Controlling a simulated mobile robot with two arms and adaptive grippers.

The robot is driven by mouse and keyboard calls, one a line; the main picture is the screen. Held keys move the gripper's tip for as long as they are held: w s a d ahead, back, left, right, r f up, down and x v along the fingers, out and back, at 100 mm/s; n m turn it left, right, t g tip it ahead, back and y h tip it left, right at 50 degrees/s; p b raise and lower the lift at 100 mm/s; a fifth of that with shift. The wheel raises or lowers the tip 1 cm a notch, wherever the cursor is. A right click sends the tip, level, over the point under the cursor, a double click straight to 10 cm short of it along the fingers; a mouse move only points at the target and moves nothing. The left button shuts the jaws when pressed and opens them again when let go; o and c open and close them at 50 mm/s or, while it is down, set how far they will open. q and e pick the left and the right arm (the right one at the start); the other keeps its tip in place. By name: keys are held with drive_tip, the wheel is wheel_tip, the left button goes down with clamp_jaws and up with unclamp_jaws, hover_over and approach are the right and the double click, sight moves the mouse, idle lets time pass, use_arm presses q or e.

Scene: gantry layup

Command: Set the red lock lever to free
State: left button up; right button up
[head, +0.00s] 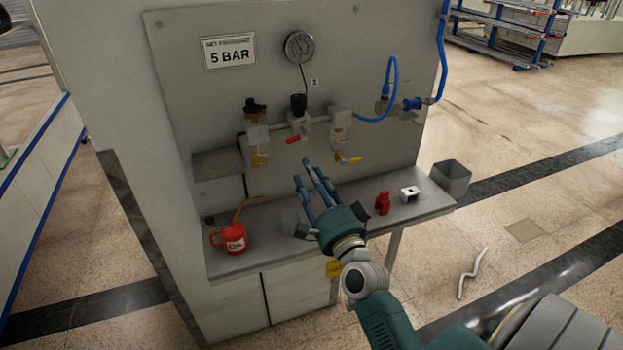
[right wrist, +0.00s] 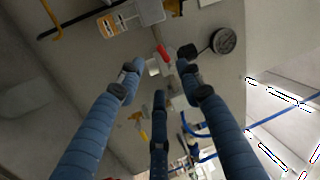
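The red lock lever (head: 293,140) sticks out to the lower left of the middle valve unit (head: 299,120) on the wall panel. It also shows as a red handle (right wrist: 162,51) beyond the fingertips in the right wrist view. My right gripper (head: 311,172) is below the lever and apart from it, fingers pointing up at the panel. Its three blue fingers (right wrist: 158,82) are spread with nothing between them. My left gripper is not in view.
A yellow-handled valve (head: 348,159) sits right of the lever, and a filter bowl (head: 258,158) left of it. The shelf (head: 280,252) carries a red oil can (head: 232,238), a red item (head: 382,203) and a white block (head: 409,194). A blue hose (head: 396,78) loops at right.

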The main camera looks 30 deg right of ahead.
drive_tip(key=shift+s+a, duration=0.1)
drive_tip(key=shift+s, duration=0.2)
